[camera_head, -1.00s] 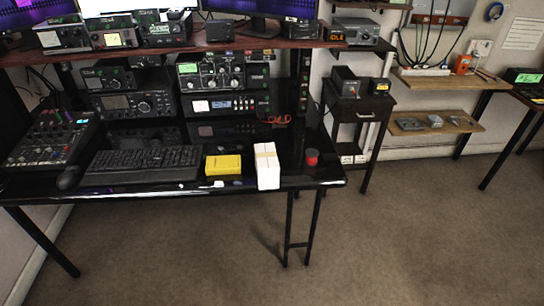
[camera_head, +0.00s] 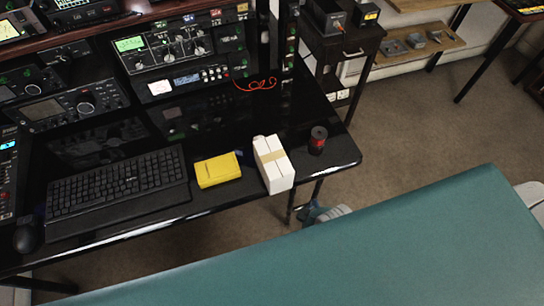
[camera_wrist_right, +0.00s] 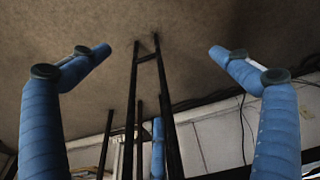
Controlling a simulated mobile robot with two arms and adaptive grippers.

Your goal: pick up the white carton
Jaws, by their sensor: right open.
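That view holds floor, wall and dark legs, but no carton. In the head view a small grey and teal part, probably of my right arm, shows below the desk edge. My left gripper is not in view.
A keyboard (camera_head: 118,190) and mouse (camera_head: 27,238) lie left of the yellow box. Radio units (camera_head: 170,50) stand behind. A small black cabinet (camera_head: 343,45) is at the back right. The floor right of the desk is clear.

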